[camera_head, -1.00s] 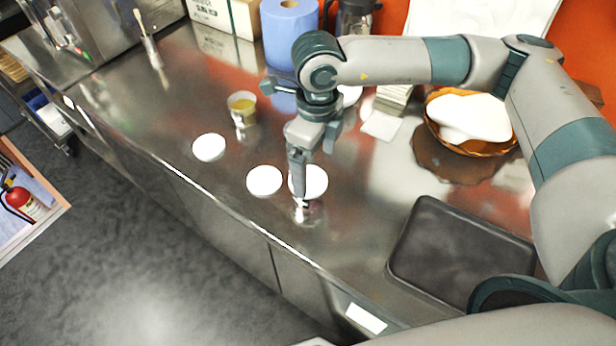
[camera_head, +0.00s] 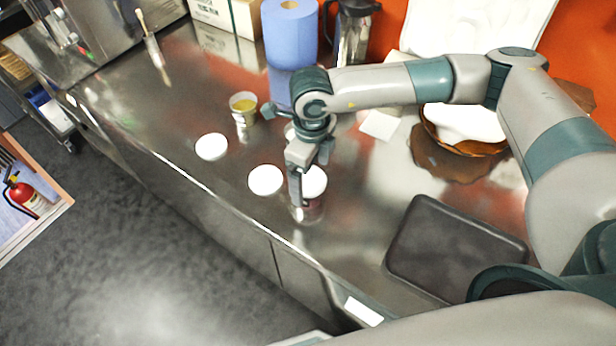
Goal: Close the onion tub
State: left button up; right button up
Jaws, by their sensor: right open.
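A small tub (camera_head: 312,206) with a pinkish side stands on the steel counter under my right gripper. A white round lid (camera_head: 316,180) shows at its top; the gripper partly hides it, and I cannot tell whether it is pressed down. My right gripper (camera_head: 310,184) is open, pointing down, with one finger in front of the lid and tub. I cannot tell whether it touches them. Another small tub (camera_head: 243,108), open with yellow contents, stands farther back. Two white lids lie flat on the counter, one at the left (camera_head: 211,147) and one nearer (camera_head: 265,180). My left gripper is out of view.
A dark tray (camera_head: 455,250) lies at the right front. A basket (camera_head: 465,143) with white contents is behind my right arm. A blue paper roll (camera_head: 290,35) and a dark flask (camera_head: 353,35) stand at the back. The counter's left part is mostly clear.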

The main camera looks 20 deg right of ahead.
aim_at(311, 184)
jog(key=c, duration=1.2)
jog(key=shift+o, duration=0.2)
jog(key=shift+r, duration=0.1)
jog(key=shift+r+b, duration=0.4)
jog(key=shift+b, duration=0.05)
jog(key=r+b, duration=0.2)
jog(key=r, duration=0.1)
jog(key=shift+s+r, duration=0.1)
jog(key=shift+s, duration=0.25)
jog(key=s+r+b, duration=0.4)
jog(key=s+r, duration=0.3)
jog(key=s, duration=0.4)
jog(key=shift+f, duration=0.1)
